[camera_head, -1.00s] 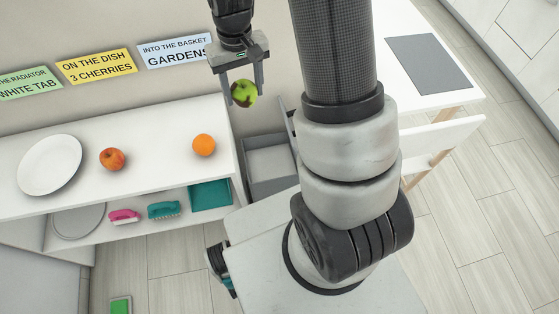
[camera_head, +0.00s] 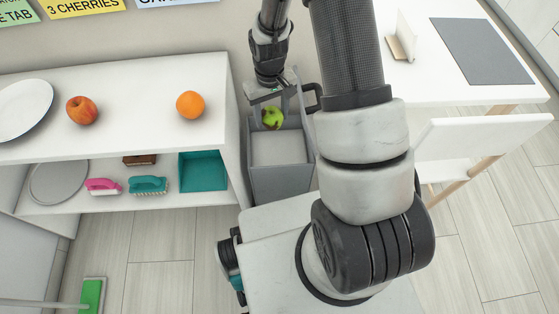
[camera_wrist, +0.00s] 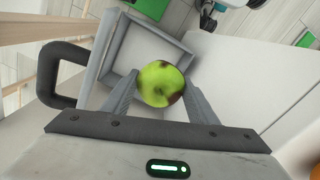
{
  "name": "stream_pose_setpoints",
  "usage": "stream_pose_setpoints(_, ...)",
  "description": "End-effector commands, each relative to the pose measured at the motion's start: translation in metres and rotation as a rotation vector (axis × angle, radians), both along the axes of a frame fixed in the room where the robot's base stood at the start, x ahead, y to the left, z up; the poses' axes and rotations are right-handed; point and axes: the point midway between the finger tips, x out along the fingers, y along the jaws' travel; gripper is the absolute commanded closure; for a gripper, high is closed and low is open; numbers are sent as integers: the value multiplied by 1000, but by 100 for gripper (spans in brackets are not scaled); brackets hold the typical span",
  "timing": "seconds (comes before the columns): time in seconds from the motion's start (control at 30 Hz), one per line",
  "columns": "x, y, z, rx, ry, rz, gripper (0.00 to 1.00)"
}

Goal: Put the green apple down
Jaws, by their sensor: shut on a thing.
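The green apple (camera_head: 272,118) has brown patches. My gripper (camera_head: 273,112) is shut on it, and the apple also shows between the two fingers in the wrist view (camera_wrist: 161,84). The fingers point down over the grey bin (camera_head: 277,183), which stands on the floor between the white shelf unit and the white table. In the wrist view the open bin (camera_wrist: 150,40) lies beyond the apple. I cannot tell exactly how high the apple is relative to the bin's rim.
The white shelf top (camera_head: 140,115) holds a red apple (camera_head: 82,110), an orange (camera_head: 190,105) and a white plate (camera_head: 22,108). Brushes and a teal tray (camera_head: 204,171) are on the lower shelf. A white table (camera_head: 490,85) stands at right, with a chair (camera_head: 475,145) before it.

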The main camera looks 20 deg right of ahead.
Motion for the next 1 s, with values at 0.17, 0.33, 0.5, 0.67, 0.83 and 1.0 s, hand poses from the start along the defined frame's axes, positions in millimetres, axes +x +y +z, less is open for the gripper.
stream_pose_setpoints(0.17,0,2,-47,4,-1,23,73)
stream_pose_setpoints(0.33,-1,3,-66,5,0,29,73)
stream_pose_setpoints(0.5,-2,3,-108,6,3,28,73)
stream_pose_setpoints(0.67,-2,3,-151,6,3,28,73)
stream_pose_setpoints(0.83,-1,3,-180,5,1,28,73)
stream_pose_setpoints(1.0,0,3,-190,5,-2,28,73)
